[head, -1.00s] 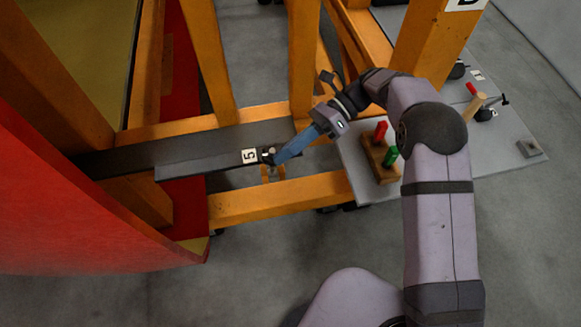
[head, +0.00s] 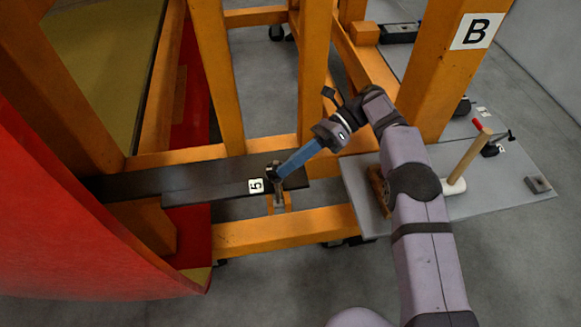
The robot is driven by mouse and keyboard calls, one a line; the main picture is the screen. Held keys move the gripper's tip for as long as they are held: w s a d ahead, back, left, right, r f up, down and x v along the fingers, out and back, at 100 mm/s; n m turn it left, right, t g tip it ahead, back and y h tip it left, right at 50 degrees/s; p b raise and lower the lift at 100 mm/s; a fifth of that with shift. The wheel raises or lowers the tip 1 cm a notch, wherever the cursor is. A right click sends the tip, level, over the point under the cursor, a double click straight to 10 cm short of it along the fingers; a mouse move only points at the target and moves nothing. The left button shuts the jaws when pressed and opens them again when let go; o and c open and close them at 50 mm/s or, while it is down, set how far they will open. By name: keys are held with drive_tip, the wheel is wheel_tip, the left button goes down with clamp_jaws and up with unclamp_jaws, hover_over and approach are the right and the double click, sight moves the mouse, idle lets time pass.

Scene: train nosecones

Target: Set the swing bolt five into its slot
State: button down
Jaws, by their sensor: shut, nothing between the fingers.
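The label 5 (head: 256,186) is on a dark beam (head: 205,186) that reaches out from the red nosecone. A small metal piece, probably swing bolt five (head: 278,198), shows at the beam's right end, just right of the label and above an orange frame rail. Its exact pose and its slot are too small to make out. My gripper (head: 274,172), with long blue fingers, points down and left at that beam end. It is shut and empty. Its tips are at or very near the bolt; I cannot tell whether they touch it.
Orange posts and rails (head: 285,232) surround the beam. The red nosecone (head: 75,215) curves along the left. A grey board (head: 515,180) at the right bears a mallet (head: 468,160) and other tools; my arm partly covers it. Bare floor lies in front.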

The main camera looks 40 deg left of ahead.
drive_tip(key=shift+w+a+r+y, duration=0.3)
drive_tip(key=shift+w+a, duration=0.15)
drive_tip(key=shift+w, duration=0.15)
drive_tip(key=shift+a+r, duration=0.1)
drive_tip(key=shift+r, duration=0.1)
drive_tip(key=shift+r+b, duration=0.3)
drive_tip(key=shift+r, duration=0.1)
wheel_tip(320, 180, up, 8)
drive_tip(key=s+d+b, duration=0.1)
drive_tip(key=shift+r+h, duration=0.15)
drive_tip(key=shift+h, duration=0.25)
